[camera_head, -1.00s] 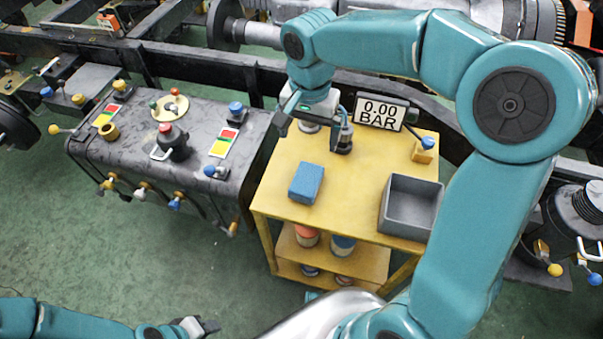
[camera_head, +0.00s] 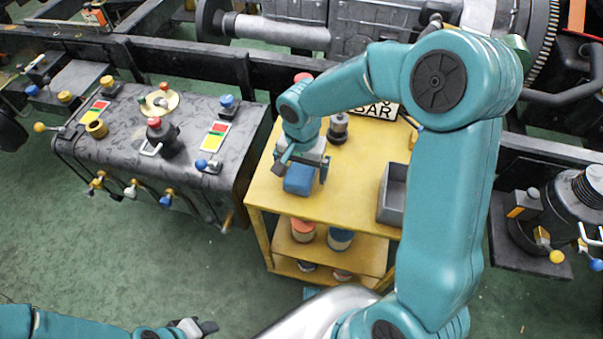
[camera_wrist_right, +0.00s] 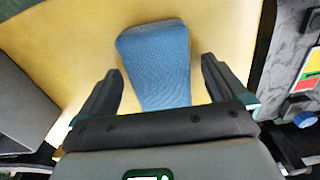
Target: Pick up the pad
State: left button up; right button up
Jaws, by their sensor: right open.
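The pad is a blue block (camera_head: 299,180) lying on the yellow table (camera_head: 345,205), near its front left. My right gripper (camera_head: 301,170) is just above and behind it in the head view and hides part of it. In the right wrist view the pad (camera_wrist_right: 157,58) lies between the two dark open fingers of the gripper (camera_wrist_right: 162,80), with a gap on each side. Whether the fingertips are down at the pad's height is hard to tell. My left gripper (camera_head: 200,327) is at the bottom edge, away from the table; its jaw state is unclear.
A grey open bin (camera_head: 392,193) stands on the table right of the pad. Jars (camera_head: 340,238) sit on the shelf below.

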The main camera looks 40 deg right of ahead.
aim_at(302, 169)
jog(key=shift+f, duration=0.1)
jog(key=shift+c, duration=0.3)
jog(key=c, duration=1)
notch_tip(302, 169, up, 20)
jog(key=p, duration=0.3)
jog(key=shift+p, duration=0.35)
